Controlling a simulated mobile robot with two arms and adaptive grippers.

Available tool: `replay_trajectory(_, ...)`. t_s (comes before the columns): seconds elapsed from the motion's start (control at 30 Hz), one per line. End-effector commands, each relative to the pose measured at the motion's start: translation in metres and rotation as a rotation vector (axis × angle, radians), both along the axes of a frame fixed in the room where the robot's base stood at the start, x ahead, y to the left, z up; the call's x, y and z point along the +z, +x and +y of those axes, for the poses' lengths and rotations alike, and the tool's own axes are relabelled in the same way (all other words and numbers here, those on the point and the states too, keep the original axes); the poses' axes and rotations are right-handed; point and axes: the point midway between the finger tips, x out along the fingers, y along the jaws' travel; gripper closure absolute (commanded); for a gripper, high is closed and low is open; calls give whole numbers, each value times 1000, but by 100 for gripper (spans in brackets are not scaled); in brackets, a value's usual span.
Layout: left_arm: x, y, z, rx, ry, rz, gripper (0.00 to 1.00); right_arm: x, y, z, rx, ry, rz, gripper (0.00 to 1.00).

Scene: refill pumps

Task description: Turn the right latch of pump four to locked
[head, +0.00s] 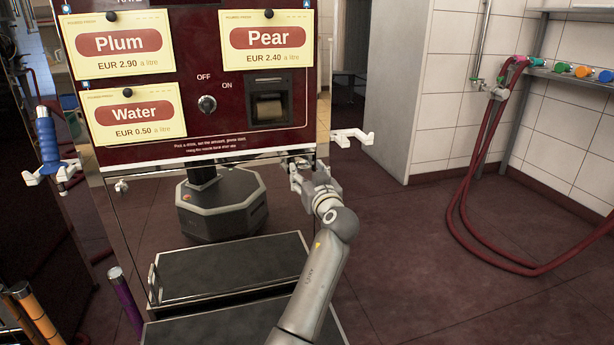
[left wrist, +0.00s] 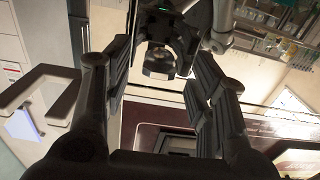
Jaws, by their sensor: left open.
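The pump has a dark red panel (head: 215,138) with Plum, Pear and Water price cards above a mirror-like lower front (head: 140,225). No pump number is readable. A small pale metal fitting (head: 121,186), perhaps a latch, shows at the upper left of this front. My left gripper (head: 305,170) is at the upper right of the front, just under the panel. It is open in the left wrist view (left wrist: 160,75), with a dark metal shape between the fingers that looks like its reflection. I cannot make out the right latch; the gripper may cover it. My right gripper is not in view.
A white hook (head: 352,138) juts from the pump's right side, close to my left gripper. A blue nozzle (head: 47,140) hangs at the left side. The OFF/ON knob (head: 207,104) is on the panel. Red hoses (head: 462,200) hang at the right wall. The floor between is clear.

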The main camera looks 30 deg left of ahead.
Motion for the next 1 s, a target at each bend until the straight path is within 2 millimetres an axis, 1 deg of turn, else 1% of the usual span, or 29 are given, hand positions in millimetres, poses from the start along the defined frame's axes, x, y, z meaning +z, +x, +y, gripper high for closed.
replay_trajectory(0.1, 0, 4, 5, 1, 0, 0, 48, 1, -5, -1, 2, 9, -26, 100)
replay_trajectory(0.4, 0, 5, 6, 0, -1, 1, 48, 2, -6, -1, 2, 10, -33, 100)
replay_trajectory(0.7, 0, 4, 6, 0, -1, 1, 87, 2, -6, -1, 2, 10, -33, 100)
replay_trajectory(0.77, 0, 4, 6, 0, -1, 1, 94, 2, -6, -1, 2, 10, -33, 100)
replay_trajectory(1.0, 0, 4, 6, 0, 10, 14, 94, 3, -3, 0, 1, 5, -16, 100)
